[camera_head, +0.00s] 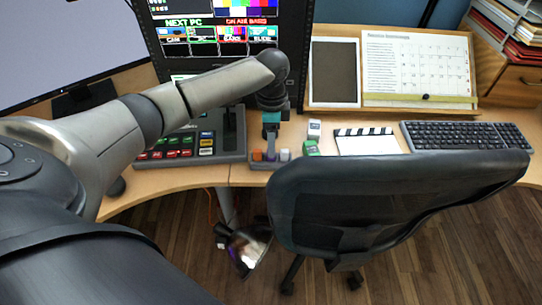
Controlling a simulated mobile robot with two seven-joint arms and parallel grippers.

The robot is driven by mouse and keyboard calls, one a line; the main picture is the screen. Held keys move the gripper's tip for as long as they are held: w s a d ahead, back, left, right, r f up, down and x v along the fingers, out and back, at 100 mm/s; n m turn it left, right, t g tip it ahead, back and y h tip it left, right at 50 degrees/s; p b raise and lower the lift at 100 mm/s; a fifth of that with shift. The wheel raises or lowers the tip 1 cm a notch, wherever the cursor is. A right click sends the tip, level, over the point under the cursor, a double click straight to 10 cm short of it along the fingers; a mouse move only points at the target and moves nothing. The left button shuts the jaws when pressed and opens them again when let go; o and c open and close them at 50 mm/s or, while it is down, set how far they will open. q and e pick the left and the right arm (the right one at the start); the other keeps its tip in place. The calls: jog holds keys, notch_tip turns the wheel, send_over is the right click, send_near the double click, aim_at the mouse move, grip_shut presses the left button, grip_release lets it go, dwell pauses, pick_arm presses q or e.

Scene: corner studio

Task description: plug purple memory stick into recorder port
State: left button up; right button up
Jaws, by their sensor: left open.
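My left arm reaches in from the left over the desk. My left gripper (271,143) points down and is open, above a small holder at the desk's front edge. Small sticks stand there: an orange one (257,155) on the left and a pale one (285,155) on the right. A dark, possibly purple stick (271,158) is between them, right below the fingers; its colour is hard to tell. I cannot tell whether the fingers are around it or just above it. I cannot make out the recorder or its port. My right gripper is not in view.
A black chair (390,190) stands against the desk's front on the right. A control panel (205,140) is left of the gripper. Small green and white items (312,140), a clapperboard (367,142) and a keyboard (467,135) lie to the right. Monitors stand behind.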

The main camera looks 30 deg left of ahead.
pick_arm(q)
notch_tip(320, 180, down, 3)
jog(key=shift+a+f+b, duration=0.1)
jog(key=shift+f+b, duration=0.05)
jog(key=shift+b, duration=0.35)
jog(key=shift+f, duration=0.45)
grip_shut()
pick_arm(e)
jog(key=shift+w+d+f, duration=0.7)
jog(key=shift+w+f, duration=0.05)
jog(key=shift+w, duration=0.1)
